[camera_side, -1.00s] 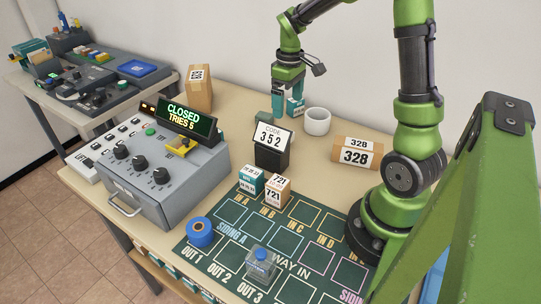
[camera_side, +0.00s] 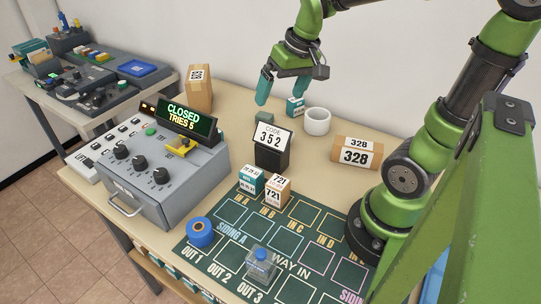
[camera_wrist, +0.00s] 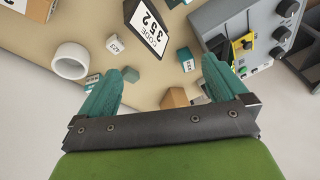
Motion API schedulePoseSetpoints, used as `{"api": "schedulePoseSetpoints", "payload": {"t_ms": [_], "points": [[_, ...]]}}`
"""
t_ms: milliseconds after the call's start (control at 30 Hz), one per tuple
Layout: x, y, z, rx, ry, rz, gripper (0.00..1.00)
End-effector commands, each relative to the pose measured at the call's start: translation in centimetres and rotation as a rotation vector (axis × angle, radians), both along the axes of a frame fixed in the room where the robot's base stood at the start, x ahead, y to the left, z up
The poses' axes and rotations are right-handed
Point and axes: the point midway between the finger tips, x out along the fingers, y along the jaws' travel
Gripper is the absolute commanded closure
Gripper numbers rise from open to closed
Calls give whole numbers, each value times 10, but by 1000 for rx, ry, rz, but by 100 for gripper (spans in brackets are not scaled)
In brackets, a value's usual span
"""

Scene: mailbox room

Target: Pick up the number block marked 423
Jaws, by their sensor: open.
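In the wrist view a small block with a white top (camera_wrist: 114,45) lies between the white cup and the code sign. Its small print appears to read 423, but I cannot be sure. A teal and white block (camera_wrist: 92,78) lies beside my left finger in that view; it seems to be the one near the cup in the side view (camera_side: 296,105). Its number is too small to read. My gripper (camera_side: 282,96) is open and empty, above the back of the table. Its fingers (camera_wrist: 160,90) spread wide in the wrist view.
The white cup (camera_side: 317,122) stands right of the teal block. The black sign (camera_side: 271,147) reads CODE 352. Another teal block (camera_wrist: 186,60) lies near the sign.

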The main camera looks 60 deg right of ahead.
Motion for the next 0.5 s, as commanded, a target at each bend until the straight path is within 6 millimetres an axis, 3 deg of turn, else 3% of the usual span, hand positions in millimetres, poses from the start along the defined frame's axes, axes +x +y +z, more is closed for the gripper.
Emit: {"api": "schedulePoseSetpoints", "payload": {"t_ms": [100, 200, 367, 500], "points": [[-26, 41, 10, 51, -126, -24, 0], [-45, 64, 14, 87, -207, -19, 0], [-63, 86, 21, 111, -283, 37, 0], [-67, 92, 29, 111, -317, 66, 20]]}}
